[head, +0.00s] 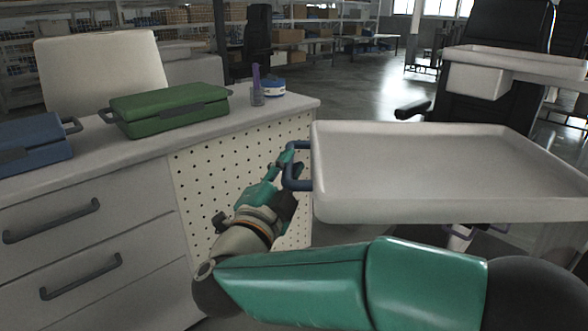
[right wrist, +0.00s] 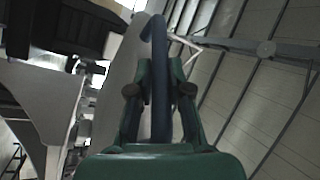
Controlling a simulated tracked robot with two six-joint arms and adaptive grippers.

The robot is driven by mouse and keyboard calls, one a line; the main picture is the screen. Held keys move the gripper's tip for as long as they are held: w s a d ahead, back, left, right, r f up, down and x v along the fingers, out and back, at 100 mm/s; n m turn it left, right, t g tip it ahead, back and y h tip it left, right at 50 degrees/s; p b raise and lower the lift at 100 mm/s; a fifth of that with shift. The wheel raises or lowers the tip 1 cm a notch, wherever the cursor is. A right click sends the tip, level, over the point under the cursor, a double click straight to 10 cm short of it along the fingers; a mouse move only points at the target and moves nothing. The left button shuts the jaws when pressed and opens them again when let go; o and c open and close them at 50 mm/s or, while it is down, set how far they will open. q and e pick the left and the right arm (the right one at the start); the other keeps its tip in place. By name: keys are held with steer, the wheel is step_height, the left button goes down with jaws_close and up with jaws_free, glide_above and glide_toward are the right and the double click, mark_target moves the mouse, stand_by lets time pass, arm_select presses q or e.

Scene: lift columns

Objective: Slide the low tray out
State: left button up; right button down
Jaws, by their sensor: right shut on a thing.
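A wide pale tray (head: 430,165) with a raised rim is on the right of the head view, empty, with a dark blue handle (head: 290,178) on its left side. My right gripper (head: 288,158) is at this handle, its green fingers shut on the bar. In the right wrist view the blue handle (right wrist: 159,75) runs between the two fingers (right wrist: 160,95). A second, higher pale tray (head: 520,62) is at the upper right, partly cut off by the frame. My left gripper is not in view.
A workbench (head: 205,138) with drawers and a pegboard side is left of the tray, close to my right gripper. It carries a green case (head: 170,108), a blue case (head: 32,140) and small containers. A black chair (head: 490,110) stands behind the tray.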

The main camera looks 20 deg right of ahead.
steer(key=shift+w+a+f, duration=0.15)
steer(key=shift+w+a, duration=0.05)
steer(key=shift+a, duration=0.25)
steer(key=c, duration=1.1)
jaws_free()
steer(key=shift+d, duration=0.1)
steer(key=v, duration=1.2)
